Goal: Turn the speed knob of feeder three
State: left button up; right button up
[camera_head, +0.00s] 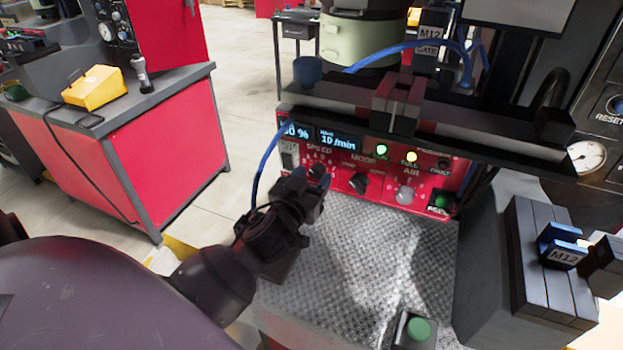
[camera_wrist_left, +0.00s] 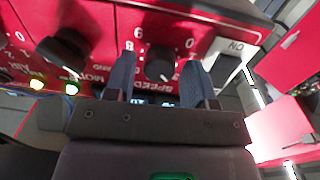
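The red feeder control panel (camera_head: 337,184) faces me in the middle of the head view. Its displays show a percent value, partly cut off, and 10/min. My left gripper (camera_head: 312,178) is at the panel's SPEED label. The dark speed knob (camera_wrist_left: 159,68) shows in the left wrist view, where the lettering is upside down. The left gripper's fingers (camera_wrist_left: 158,72) stand open on either side of the knob, with a visible gap on each side. In the head view the gripper mostly hides this knob. My right gripper is not in view.
The dark mode knob (camera_head: 358,183) and grey air knob (camera_head: 405,194) sit right of the speed knob. A blue hose (camera_head: 262,165) hangs close by. Below lies a metal tread plate (camera_head: 370,265).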

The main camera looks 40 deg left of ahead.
pick_arm(q)
jog(key=c, duration=0.7)
jog(key=shift+r+m+p, duration=0.2)
jog(key=shift+m+p, duration=0.4)
jog(key=shift+p, duration=0.05)
jog(key=shift+m+p, duration=0.55)
jog(key=shift+m, duration=0.15)
jog(key=shift+m+p, duration=0.65)
jog(key=shift+m, duration=0.25)
jog(key=shift+a+m+p, duration=0.1)
jog(key=shift+m+p, duration=0.25)
jog(key=shift+m, duration=0.25)
jog(key=shift+f, duration=0.1)
